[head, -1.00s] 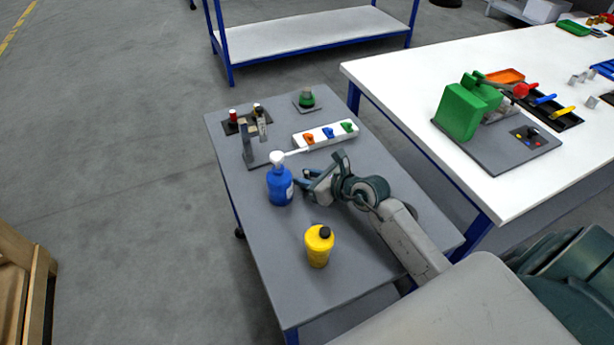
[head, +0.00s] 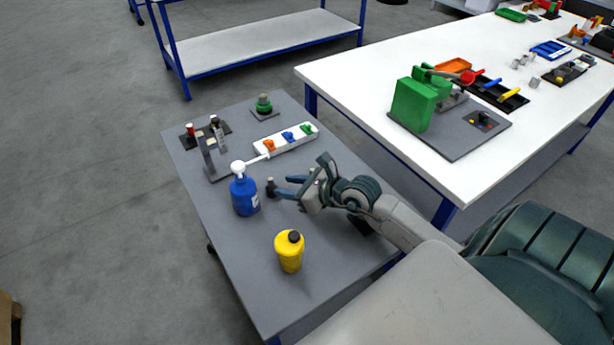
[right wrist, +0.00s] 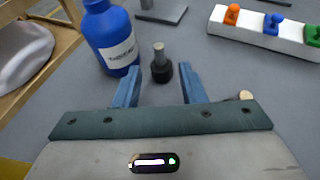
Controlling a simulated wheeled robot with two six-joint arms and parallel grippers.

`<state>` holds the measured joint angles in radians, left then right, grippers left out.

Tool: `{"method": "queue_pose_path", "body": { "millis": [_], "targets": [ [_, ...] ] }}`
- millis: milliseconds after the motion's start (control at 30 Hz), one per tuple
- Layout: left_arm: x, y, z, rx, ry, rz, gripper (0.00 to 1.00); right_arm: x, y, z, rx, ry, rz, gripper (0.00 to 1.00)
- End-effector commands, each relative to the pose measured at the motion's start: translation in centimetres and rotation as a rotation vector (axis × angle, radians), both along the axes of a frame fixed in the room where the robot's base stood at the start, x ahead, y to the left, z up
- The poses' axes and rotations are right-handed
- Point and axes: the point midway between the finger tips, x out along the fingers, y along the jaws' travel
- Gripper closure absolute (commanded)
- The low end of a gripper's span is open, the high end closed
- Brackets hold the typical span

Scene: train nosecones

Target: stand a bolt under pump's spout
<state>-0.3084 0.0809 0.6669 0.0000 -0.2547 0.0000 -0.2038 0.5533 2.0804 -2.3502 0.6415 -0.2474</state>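The blue pump bottle (head: 245,196) stands upright on the grey table, its white spout (head: 255,162) pointing right. It also shows in the right wrist view (right wrist: 109,38), with its spout out of frame. A dark bolt (head: 270,188) stands on its head, shank up, to the right of the bottle. In the head view it lies about below the spout's tip. In the right wrist view the bolt (right wrist: 161,66) stands apart from my right gripper's fingertips, in line with the gap. My right gripper (head: 283,187) is open and empty, low over the table. My left gripper is out of view.
A yellow bottle (head: 289,252) stands nearer on the table (head: 215,255). A white workbench (head: 450,165) stands to the right.

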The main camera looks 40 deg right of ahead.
Motion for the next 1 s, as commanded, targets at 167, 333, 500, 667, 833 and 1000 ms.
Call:
{"method": "queue_pose_path", "body": {
  "millis": [167, 333, 500, 667, 833, 1000],
  "targets": [
    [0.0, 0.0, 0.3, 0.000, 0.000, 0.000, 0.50, -2.4, -1.1, 1.0, -0.005, 0.002, 0.002, 0.63],
    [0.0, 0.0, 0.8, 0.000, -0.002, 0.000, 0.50, -4.0, -1.9, 1.8, -0.005, 0.002, -0.002, 0.63],
    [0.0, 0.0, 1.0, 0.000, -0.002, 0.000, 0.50, -4.7, -2.2, 2.2, -0.002, 0.000, -0.001, 0.63],
    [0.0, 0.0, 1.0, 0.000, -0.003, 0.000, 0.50, -4.9, -2.2, 2.2, 0.001, -0.001, 0.000, 0.63],
    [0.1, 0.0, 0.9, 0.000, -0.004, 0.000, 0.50, -4.9, -2.2, 2.2, 0.001, -0.001, 0.000, 0.63],
    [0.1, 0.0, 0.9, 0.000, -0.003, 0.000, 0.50, -4.9, -2.2, 2.2, 0.001, -0.001, 0.000, 0.63]
  ]
}}
